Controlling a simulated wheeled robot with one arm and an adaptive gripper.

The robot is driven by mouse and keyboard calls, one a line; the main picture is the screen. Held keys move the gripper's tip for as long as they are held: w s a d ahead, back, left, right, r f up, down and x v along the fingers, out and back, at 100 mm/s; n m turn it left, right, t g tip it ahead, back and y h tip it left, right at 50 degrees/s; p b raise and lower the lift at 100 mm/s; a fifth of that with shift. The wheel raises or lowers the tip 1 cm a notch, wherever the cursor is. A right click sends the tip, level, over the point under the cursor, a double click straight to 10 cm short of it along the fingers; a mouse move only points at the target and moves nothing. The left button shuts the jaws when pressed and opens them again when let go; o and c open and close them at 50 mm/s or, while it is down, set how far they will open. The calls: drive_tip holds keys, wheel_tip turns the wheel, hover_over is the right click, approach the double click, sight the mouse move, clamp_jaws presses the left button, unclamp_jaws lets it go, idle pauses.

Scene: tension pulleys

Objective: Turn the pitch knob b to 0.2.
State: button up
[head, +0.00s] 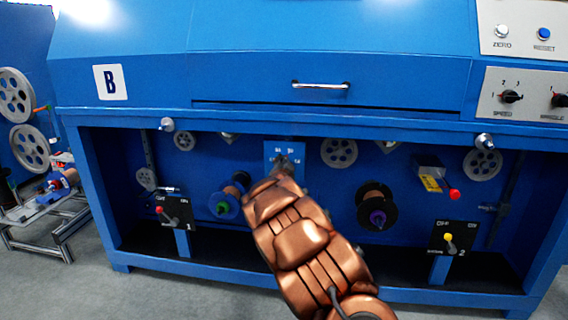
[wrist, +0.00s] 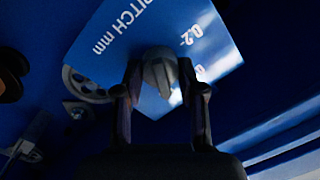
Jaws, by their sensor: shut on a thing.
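The pitch knob (wrist: 160,72) is a grey knob on a blue plate (wrist: 222,50) marked "PITCH mm", with "0.2" readable near its right edge in the wrist view. My gripper (wrist: 158,85) is shut on the knob, one dark finger on each side of it. Another mark below "0.2" is partly hidden by the right finger. In the head view the blue plate (head: 270,150) sits in the middle of machine B's recess, and my gripper (head: 282,170) covers the knob there.
A spool with a green hub (head: 222,208) is left of my arm and a dark spool with a purple hub (head: 377,219) is right of it. The machine's blue ledge (head: 320,126) runs above.

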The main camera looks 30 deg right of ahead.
drive_tip(key=shift+r+p, duration=0.25)
drive_tip(key=shift+p, duration=0.15)
drive_tip(key=n+p, duration=0.2)
drive_tip(key=p, duration=0.2)
drive_tip(key=shift+p, duration=0.4)
drive_tip(key=n+p, duration=0.2)
drive_tip(key=p, duration=0.1)
drive_tip(key=shift+g, duration=0.3)
drive_tip(key=n+p, duration=0.2)
drive_tip(key=p, duration=0.1)
drive_tip(key=shift+a+r, duration=0.1)
drive_tip(key=shift+r, duration=0.05)
drive_tip(key=n+p, duration=0.4)
drive_tip(key=p, duration=0.1)
drive_tip(key=shift+g, duration=0.3)
drive_tip(key=n+p, duration=0.3)
drive_tip(key=shift+w+a, duration=0.1)
drive_tip(key=n+p, duration=0.4)
drive_tip(key=shift+w+a+g+h, duration=0.1)
drive_tip(key=shift+g+h, duration=0.2)
drive_tip(key=n+p, duration=0.4)
drive_tip(key=n, duration=0.1)
drive_tip(key=shift+f+g+h, duration=0.3)
drive_tip(key=shift+p, duration=0.3)
